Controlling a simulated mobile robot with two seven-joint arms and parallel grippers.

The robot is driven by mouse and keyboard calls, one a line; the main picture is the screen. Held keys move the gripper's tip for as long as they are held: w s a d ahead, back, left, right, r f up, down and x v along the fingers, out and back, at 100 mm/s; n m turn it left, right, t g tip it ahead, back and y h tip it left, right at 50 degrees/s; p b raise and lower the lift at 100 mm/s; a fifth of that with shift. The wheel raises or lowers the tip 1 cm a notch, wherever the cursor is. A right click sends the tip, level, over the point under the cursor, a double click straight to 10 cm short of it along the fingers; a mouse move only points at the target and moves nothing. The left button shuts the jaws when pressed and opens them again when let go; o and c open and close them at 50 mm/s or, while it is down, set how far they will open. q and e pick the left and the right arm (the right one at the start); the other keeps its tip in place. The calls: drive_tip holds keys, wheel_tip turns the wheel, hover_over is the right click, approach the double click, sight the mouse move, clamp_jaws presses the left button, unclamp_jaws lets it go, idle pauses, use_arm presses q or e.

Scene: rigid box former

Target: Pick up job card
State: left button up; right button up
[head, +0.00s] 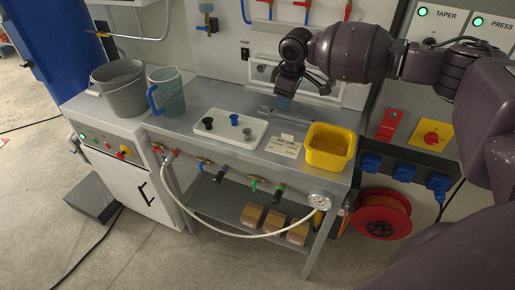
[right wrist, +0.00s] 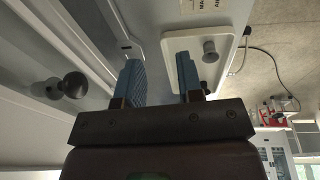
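The job card (head: 287,146) is a pale, flat card on the grey bench, between the white tray and the yellow bin; its print is too small to read. My right gripper (head: 284,102) is above the back of the bench, behind the card and apart from it. In the right wrist view its two blue fingers (right wrist: 162,82) are spread with nothing between them. A printed pale sheet (right wrist: 205,5) is cut off at the top of that view; I cannot tell if it is the card. My left gripper is not in view.
The white tray (head: 212,137) holds small dark, blue and grey cups. The yellow bin (head: 328,148) stands right of the card. A blue jug (head: 170,95) and a grey bucket (head: 118,90) stand at the left. Hoses and a gauge (head: 319,201) line the bench front.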

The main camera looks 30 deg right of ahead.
drive_tip(key=s+a+g, duration=0.2)
hover_over(284, 139)
wheel_tip(284, 139, down, 6)
drive_tip(key=shift+f+b, duration=0.1)
drive_tip(key=shift+b, duration=0.35)
drive_tip(key=shift+w+f+b, duration=0.15)
drive_tip(key=shift+f+b, duration=0.3)
drive_tip(key=shift+f, duration=2.1)
clamp_jaws()
